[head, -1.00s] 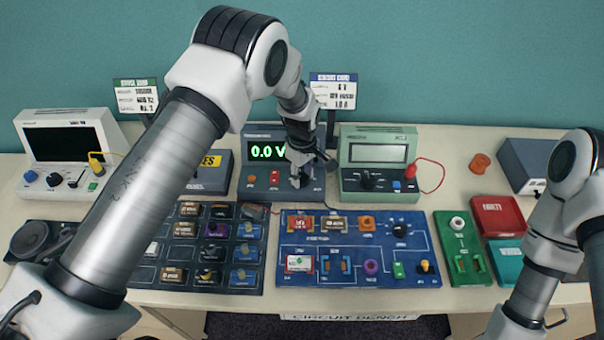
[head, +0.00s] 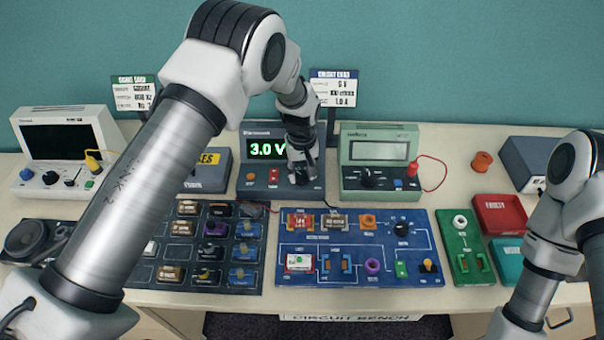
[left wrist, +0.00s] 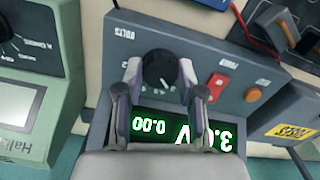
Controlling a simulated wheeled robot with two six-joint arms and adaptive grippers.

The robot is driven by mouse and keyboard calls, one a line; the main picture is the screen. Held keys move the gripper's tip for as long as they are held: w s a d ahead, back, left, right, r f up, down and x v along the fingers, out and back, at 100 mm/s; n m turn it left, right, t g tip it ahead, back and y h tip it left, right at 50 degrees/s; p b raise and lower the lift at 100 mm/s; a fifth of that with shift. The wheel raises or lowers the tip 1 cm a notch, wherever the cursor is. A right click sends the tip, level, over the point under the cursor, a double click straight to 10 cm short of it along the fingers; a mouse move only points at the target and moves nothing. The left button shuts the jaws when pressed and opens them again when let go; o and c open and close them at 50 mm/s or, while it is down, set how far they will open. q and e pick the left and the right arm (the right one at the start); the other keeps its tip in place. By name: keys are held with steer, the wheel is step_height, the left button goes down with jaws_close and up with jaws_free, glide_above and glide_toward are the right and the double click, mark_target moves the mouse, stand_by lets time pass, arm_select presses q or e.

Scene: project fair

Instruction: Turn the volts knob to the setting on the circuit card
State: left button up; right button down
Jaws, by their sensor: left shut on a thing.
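The volts knob (left wrist: 160,69) is black and round, on the grey front of the power supply (head: 253,187). My left gripper (head: 300,178) is shut on it; in the left wrist view its fingers (left wrist: 161,88) sit on either side of the knob. The green display (head: 267,148) reads 3.0 V; the left wrist view also shows 0.00 beside it. The blue-topped circuit card (head: 335,93) stands behind the supply; its top line seems to end in V, but its digit is too small to read surely. My right gripper is out of view.
A green meter (head: 378,146) with a red lead stands close right of the supply. A red switch (left wrist: 216,86) and an orange button (left wrist: 253,94) sit beside the knob. A blue circuit board (head: 330,275) and a dark parts tray (head: 262,283) lie in front.

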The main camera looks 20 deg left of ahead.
mark_target(302, 175)
arm_select(q)
steer(key=m, duration=0.5)
steer(key=shift+s+f+b, duration=0.1)
steer(key=shift+f+b, duration=0.1)
steer(key=shift+b, duration=0.15)
steer(key=m, duration=0.6)
steer(key=shift+m, duration=0.4)
steer(key=o, duration=1.1)
steer(key=shift+o, duration=0.2)
steer(key=shift+w, duration=0.25)
step_height(302, 175, up, 12)
